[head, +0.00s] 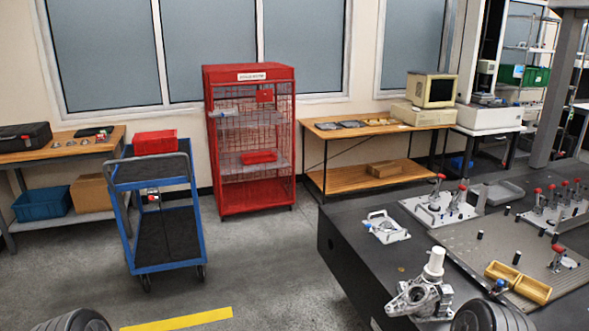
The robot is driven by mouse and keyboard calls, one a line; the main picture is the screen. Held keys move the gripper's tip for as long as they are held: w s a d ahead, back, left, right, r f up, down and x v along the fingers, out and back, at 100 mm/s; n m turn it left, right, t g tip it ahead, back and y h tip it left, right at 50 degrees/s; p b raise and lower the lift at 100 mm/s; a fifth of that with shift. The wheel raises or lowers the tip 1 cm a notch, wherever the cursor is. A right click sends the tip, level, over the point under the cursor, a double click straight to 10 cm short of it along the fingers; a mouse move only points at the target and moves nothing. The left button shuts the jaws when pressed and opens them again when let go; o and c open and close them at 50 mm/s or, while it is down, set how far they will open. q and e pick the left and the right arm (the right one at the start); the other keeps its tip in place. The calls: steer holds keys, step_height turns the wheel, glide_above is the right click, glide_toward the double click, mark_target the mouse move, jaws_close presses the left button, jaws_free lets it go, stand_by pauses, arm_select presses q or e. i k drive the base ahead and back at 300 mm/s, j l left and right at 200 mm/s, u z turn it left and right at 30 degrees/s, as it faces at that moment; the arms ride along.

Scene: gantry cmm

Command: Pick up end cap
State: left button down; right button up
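I cannot tell for sure which part is the end cap. A grey cast metal part (420,298) with round openings sits at the near left edge of the dark table. A white stepped cylinder (434,263) stands upright at this casting; whether it rests on it or behind it is unclear. A small whitish frame-like part (386,227) lies flat farther back on the same table. Neither gripper shows; only dark rounded parts, probably of my arms, appear at the bottom edge, the right one close to the casting.
A blue cart (160,268), a red cage cabinet (250,196) and benches stand beyond. Floor between cart and table is clear.

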mark_target(385, 226)
steer(key=i+j, duration=0.1)
steer(key=i, duration=0.65)
steer(key=i+j+z, duration=0.1)
steer(key=i, duration=0.7)
steer(key=i+j, duration=0.15)
steer(key=i, duration=0.6)
steer(key=i+j+z, duration=0.25)
steer(key=i, duration=0.2)
steer(key=i+j+z, duration=0.1)
steer(key=i+z, duration=0.15)
steer(key=i, duration=0.2)
